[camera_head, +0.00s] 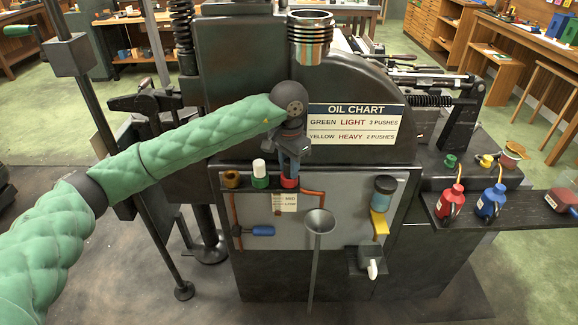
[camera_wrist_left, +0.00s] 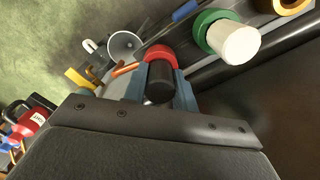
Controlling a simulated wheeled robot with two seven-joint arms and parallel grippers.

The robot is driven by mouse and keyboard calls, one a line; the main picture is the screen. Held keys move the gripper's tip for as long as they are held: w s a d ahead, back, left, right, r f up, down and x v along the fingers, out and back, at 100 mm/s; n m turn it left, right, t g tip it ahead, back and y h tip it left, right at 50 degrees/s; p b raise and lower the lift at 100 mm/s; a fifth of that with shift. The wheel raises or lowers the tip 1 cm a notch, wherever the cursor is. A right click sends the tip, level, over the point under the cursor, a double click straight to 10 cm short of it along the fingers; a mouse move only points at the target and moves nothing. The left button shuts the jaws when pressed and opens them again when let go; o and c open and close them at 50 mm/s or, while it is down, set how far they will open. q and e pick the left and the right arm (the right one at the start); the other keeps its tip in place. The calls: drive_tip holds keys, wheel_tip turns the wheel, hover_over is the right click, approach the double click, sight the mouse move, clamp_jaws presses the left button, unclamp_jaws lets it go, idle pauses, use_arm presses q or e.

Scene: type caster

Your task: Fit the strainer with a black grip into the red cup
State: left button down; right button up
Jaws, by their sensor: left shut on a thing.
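The red cup (camera_head: 289,183) is fixed at the top edge of the grey panel, the rightmost of three cups in a row. It also shows in the left wrist view (camera_wrist_left: 158,49). My left gripper (camera_head: 289,165) is directly above it, fingers pointing down. In the left wrist view its fingers are shut on the black grip (camera_wrist_left: 159,82) of the strainer. The grip is lined up with the red cup and its far end meets the cup's opening. The strainer's lower part is hidden, so I cannot tell how deep it sits. My right gripper is out of view.
A green cup (camera_head: 260,183) holding a white-gripped piece stands just left, then a brown cup (camera_head: 231,179). A funnel (camera_head: 320,220) stands to the right below. The oil chart sign (camera_head: 355,123) is beside my wrist. Red (camera_head: 450,204) and blue (camera_head: 490,204) oil cans stand on the right shelf.

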sight(289, 161)
use_arm(q)
drive_tip(key=shift+f, duration=0.1)
drive_tip(key=c, duration=1)
unclamp_jaws()
drive_tip(key=shift+c, duration=0.2)
wheel_tip(289, 161, up, 6)
drive_tip(key=shift+r+b, duration=0.1)
drive_tip(key=shift+b, duration=0.8)
drive_tip(key=shift+r, duration=0.8)
